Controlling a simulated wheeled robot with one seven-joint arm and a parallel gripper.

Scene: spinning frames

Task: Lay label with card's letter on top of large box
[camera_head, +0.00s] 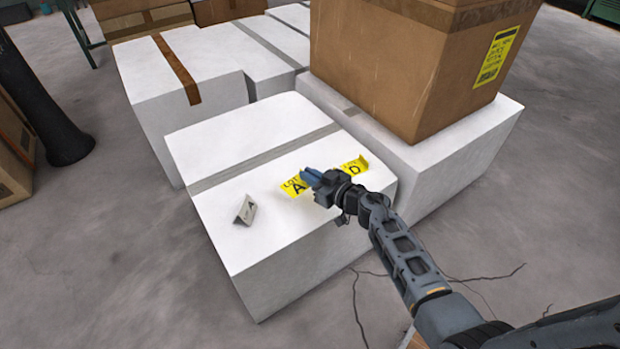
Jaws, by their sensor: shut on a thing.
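A small folded white card (245,210) stands on the front white box (230,250); its dark letter looks like an A, but it is too small to be sure. A yellow label marked A (293,189) is at my gripper's fingertips, above or on that box's top. My gripper (309,178) is shut on the A label's edge. A second yellow label marked D (355,167) lies to the right, partly hidden behind my gripper. The large brown cardboard box (385,75) stands behind to the right on another white box; its top is mostly out of frame.
A yellow printed label (495,57) is on the large box's right side. More white boxes (180,75) stand at the back left, with brown cartons (140,18) behind. A dark post (55,120) is at left. Grey floor is open at right.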

